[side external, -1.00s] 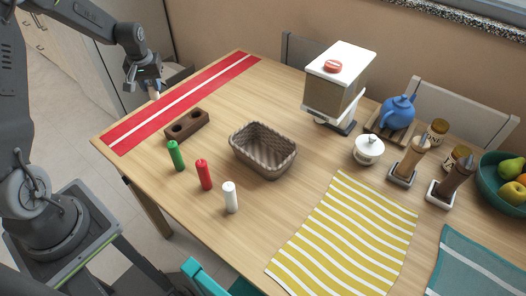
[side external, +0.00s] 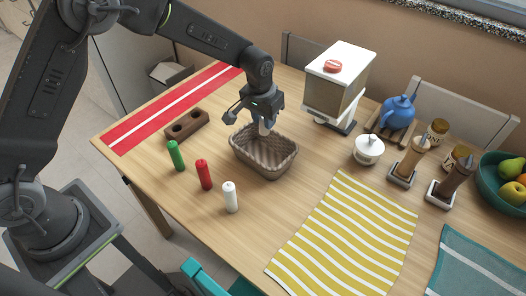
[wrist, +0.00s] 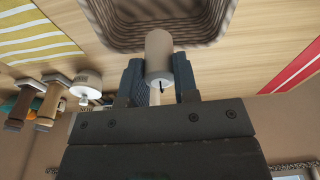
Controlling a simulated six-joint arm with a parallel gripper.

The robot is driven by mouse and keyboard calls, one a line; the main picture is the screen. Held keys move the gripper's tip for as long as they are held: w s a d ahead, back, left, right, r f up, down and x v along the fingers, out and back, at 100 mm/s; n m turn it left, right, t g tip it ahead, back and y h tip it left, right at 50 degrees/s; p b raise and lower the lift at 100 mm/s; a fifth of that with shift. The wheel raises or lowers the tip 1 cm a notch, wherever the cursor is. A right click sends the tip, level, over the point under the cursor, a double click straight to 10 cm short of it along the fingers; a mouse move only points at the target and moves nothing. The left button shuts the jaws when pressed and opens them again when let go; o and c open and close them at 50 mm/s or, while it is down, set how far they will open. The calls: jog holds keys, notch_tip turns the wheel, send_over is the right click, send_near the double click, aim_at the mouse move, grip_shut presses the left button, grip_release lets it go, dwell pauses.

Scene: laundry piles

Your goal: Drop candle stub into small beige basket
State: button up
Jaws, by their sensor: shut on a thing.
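The small beige basket (side external: 264,165) stands on the wooden table, woven and grey-beige, with an open top. My gripper (side external: 264,122) is over the back part of the basket, pointing down. It is shut on the candle stub (wrist: 158,55), a short pale cylinder with a dark wick. The stub also shows in the side view (side external: 265,129), partly hidden by the fingers, at about the basket's rim. In the wrist view the basket (wrist: 125,45) lies just beyond the stub and looks empty where visible.
A cereal dispenser (side external: 333,85) and white sugar bowl (side external: 369,150) stand to the right. A yellow striped cloth (side external: 350,235) lies in front.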

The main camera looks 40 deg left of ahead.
notch_tip(320, 180, down, 6)
jog(key=d, duration=0.1)
jog(key=shift+d, duration=0.25)
jog(key=shift+s, duration=0.1)
dwell(0.3)
jog(key=o, duration=1)
notch_tip(320, 180, up, 14)
jog(key=s, duration=0.2)
jog(key=shift+f, duration=0.2)
